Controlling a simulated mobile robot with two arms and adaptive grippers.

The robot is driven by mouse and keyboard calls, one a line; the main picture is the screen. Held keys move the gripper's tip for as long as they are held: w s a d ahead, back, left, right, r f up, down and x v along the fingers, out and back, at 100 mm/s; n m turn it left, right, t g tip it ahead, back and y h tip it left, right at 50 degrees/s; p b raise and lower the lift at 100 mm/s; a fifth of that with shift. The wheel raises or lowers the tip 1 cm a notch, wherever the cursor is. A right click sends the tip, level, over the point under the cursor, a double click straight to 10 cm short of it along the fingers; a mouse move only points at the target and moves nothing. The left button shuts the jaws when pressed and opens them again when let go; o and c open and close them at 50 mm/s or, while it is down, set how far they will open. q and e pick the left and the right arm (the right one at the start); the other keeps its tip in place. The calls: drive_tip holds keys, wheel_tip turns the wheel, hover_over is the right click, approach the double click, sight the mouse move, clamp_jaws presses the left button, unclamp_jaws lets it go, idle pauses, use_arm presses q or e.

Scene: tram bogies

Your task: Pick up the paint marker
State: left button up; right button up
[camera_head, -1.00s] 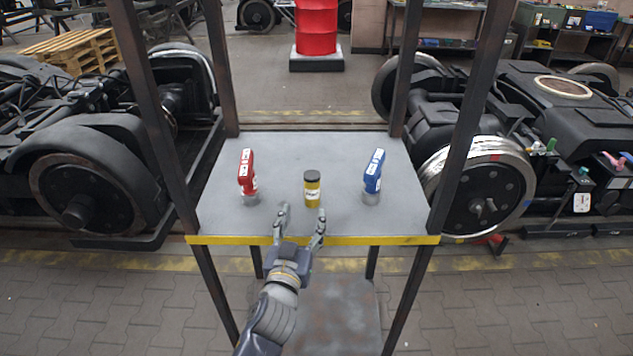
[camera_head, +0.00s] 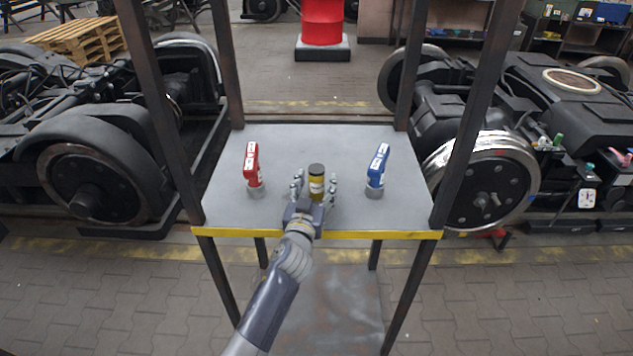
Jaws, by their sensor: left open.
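The paint marker, a short yellow cylinder with a dark cap (camera_head: 316,171), stands upright near the middle of the grey shelf top (camera_head: 240,215). My left gripper (camera_head: 315,183) reaches in from the front over the yellow shelf edge. Its fingers are open, one on the left and one on the right of the marker, which stands between them. I cannot tell whether either finger touches it. The gripper's palm hides the marker's lowest part. My right gripper is not in view.
A red-topped item (camera_head: 252,165) stands left of the marker and a blue-topped one (camera_head: 378,167) right of it, both upright. Dark posts (camera_head: 160,115) frame the shelf. Bogies with wheels (camera_head: 95,185) flank it. The back of the shelf top is clear.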

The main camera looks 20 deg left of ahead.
use_arm(q)
drive_tip(key=shift+w, duration=0.5)
drive_tip(key=c, duration=1.2)
